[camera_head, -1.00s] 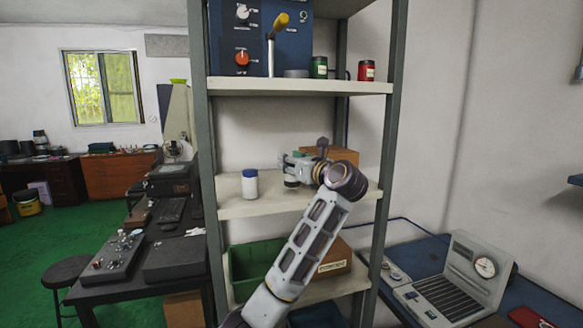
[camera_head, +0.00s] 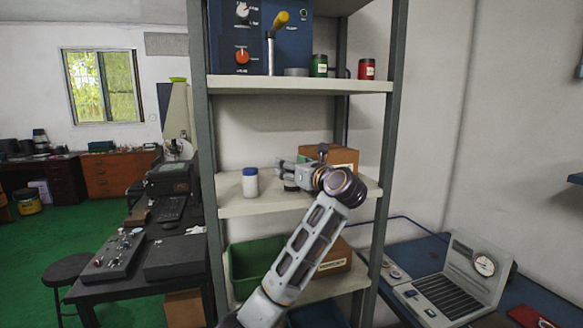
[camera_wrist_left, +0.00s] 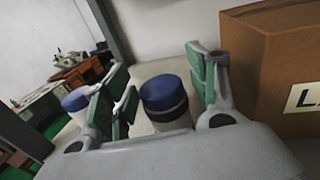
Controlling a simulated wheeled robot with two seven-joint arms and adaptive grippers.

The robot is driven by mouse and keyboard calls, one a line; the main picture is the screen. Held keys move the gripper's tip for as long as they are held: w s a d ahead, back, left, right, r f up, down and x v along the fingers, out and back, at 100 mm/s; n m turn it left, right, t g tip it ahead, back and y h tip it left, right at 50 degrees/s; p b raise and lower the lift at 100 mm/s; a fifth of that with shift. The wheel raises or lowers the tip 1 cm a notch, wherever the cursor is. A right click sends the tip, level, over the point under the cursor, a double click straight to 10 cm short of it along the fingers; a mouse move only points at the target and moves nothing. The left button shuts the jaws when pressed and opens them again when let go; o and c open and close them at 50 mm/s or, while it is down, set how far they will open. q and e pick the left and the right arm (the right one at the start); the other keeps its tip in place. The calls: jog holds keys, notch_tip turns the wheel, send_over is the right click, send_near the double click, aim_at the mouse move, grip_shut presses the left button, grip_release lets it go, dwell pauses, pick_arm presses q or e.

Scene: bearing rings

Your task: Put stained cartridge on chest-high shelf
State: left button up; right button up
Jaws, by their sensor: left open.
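My left gripper (camera_head: 292,174) is at the middle shelf, its arm coming up from below; the wrist view shows its two green-padded fingers (camera_wrist_left: 162,95) spread open. A pale cylindrical cartridge (camera_wrist_left: 168,116) with a blue cap and a dark band stands upright on the shelf between the fingers, with visible gaps on both sides. In the head view the gripper mostly hides that cartridge. A white jar with a blue cap (camera_head: 250,183) stands apart to its left on the same shelf and also shows in the wrist view (camera_wrist_left: 76,105). My right gripper is out of view.
The middle shelf (camera_head: 235,205) has a cardboard box (camera_head: 343,158) right behind the gripper. The upper shelf (camera_head: 300,86) holds a blue control unit (camera_head: 258,35), a green can (camera_head: 319,65) and a red can (camera_head: 366,69). A green bin (camera_head: 252,268) sits below. Shelf posts flank the arm.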

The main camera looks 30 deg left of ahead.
pick_arm(q)
jog(key=shift+r, duration=0.1)
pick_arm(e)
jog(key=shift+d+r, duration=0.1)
pick_arm(q)
jog(key=shift+v, duration=1.05)
jog(key=shift+b+v, duration=0.4)
jog(key=shift+v, duration=0.4)
jog(key=b+v, duration=0.1)
jog(key=v, duration=0.7)
jog(key=shift+b, duration=0.35)
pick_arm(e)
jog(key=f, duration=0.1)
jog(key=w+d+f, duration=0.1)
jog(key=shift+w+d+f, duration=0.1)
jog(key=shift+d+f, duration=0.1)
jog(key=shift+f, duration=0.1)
pick_arm(q)
jog(key=shift+s+d+r, duration=0.1)
jog(key=shift+s+d, duration=0.05)
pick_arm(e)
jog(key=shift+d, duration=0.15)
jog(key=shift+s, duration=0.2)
